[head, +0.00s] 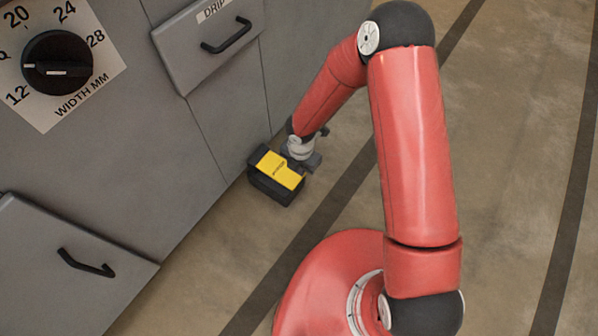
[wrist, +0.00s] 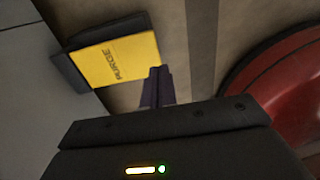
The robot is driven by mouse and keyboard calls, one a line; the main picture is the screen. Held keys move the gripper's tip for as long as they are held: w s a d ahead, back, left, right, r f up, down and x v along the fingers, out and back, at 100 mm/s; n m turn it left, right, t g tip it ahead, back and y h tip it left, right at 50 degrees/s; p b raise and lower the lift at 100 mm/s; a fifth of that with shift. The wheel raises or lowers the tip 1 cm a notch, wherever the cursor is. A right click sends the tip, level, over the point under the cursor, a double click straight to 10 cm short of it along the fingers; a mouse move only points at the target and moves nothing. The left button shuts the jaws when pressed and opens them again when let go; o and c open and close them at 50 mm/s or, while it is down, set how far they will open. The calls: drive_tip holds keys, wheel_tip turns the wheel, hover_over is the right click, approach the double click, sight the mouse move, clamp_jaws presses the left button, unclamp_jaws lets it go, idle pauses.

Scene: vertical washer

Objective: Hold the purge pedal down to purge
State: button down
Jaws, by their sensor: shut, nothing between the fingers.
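The purge pedal (head: 279,170) is a yellow plate in a black housing, low at the foot of the grey washer. In the wrist view its yellow plate (wrist: 118,60), lettered PURGE, lies left of the fingers. My gripper (wrist: 158,82) is shut and empty, its dark fingers together beside the plate's right edge. In the head view my gripper (head: 303,161) is at the pedal's far right side, partly hidden by my wrist. I cannot tell whether the fingers touch the pedal or whether the plate is pressed down.
The grey washer front (head: 150,130) stands at the left, with a DRIP drawer (head: 212,40), a width dial (head: 57,66) and a lower door (head: 60,270) with a black handle. Open concrete floor (head: 510,130) with dark stripes lies at the right.

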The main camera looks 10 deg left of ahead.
drive_tip(key=shift+s+d+r+p, duration=0.1)
drive_tip(key=shift+d+r+p, duration=0.15)
drive_tip(key=shift+r, duration=0.9)
drive_tip(key=shift+s+d+r+p, duration=0.1)
drive_tip(key=shift+d+r, duration=0.1)
drive_tip(key=shift+r, duration=0.9)
drive_tip(key=w+d+r+m+t+h, duration=0.1)
drive_tip(key=d+r+m, duration=0.4)
drive_tip(key=r, duration=0.3)
drive_tip(key=w+d+r+m+t+p, duration=0.1)
drive_tip(key=d+r+m, duration=0.45)
drive_tip(key=r, duration=0.35)
drive_tip(key=w+d+r+m+t+h, duration=0.1)
drive_tip(key=d+r+m, duration=0.3)
drive_tip(key=d+r, duration=0.3)
drive_tip(key=s+d+r+m+t, duration=0.1)
drive_tip(key=s+d+r+m, duration=0.1)
drive_tip(key=s+r+m, duration=0.3)
drive_tip(key=s+d+r+m+y, duration=0.1)
drive_tip(key=s+d+r+m, duration=0.1)
drive_tip(key=s+r+m, duration=0.3)
drive_tip(key=s+d+r+m+t+y+p, duration=0.1)
drive_tip(key=s+d+r+m, duration=0.2)
drive_tip(key=s+r+m, duration=0.2)
drive_tip(key=shift+s+r+m+t, duration=0.35)
drive_tip(key=shift+s+m, duration=0.25)
drive_tip(key=shift+m, duration=0.35)
drive_tip(key=shift+a, duration=0.1)
